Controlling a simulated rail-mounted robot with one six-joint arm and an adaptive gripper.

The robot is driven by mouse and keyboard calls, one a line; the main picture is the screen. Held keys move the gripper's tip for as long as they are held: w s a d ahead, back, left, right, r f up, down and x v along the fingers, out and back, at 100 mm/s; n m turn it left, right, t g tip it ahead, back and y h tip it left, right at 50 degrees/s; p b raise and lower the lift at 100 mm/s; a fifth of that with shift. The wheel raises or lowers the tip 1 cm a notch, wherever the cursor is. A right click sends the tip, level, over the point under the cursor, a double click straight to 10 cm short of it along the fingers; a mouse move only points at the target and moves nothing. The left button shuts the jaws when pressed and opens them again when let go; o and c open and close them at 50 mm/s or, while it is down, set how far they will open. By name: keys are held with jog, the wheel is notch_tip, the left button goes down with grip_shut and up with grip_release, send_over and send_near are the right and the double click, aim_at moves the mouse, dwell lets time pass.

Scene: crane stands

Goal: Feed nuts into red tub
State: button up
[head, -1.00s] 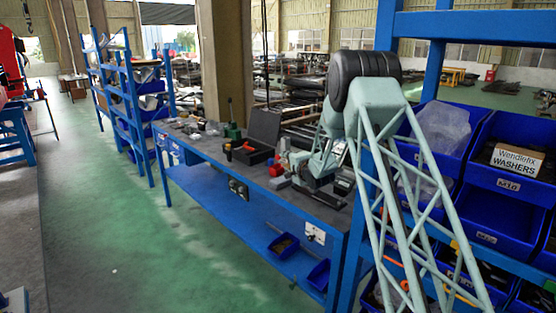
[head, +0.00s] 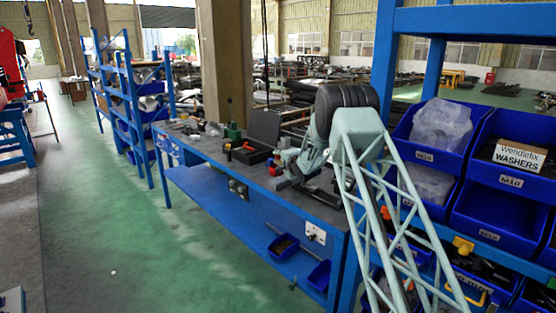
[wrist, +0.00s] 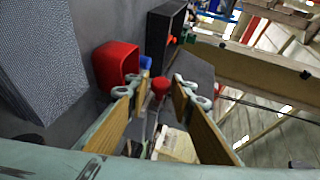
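The red tub (wrist: 117,66) is left of centre in the wrist view, on the grey bench top beyond my left finger. My gripper (wrist: 163,84) is open, its two tan-faced fingers well apart. A small round red thing (wrist: 161,87) shows between the fingertips, apparently beyond them; I cannot tell what it is. No nuts can be made out. In the head view my arm reaches down to the workbench (head: 222,153), and I cannot pick out the fingers there. A small red patch (head: 271,162) beside the arm may be the tub.
A black open case (head: 262,142) stands on the bench behind the arm; it also shows in the wrist view (wrist: 168,28). A blue object (wrist: 146,63) is beside the tub. Blue bins (head: 498,210) fill the rack at right. The green floor (head: 130,240) is clear.

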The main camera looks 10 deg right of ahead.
jog(key=shift+w+a, duration=0.1)
jog(key=shift+w, duration=0.25)
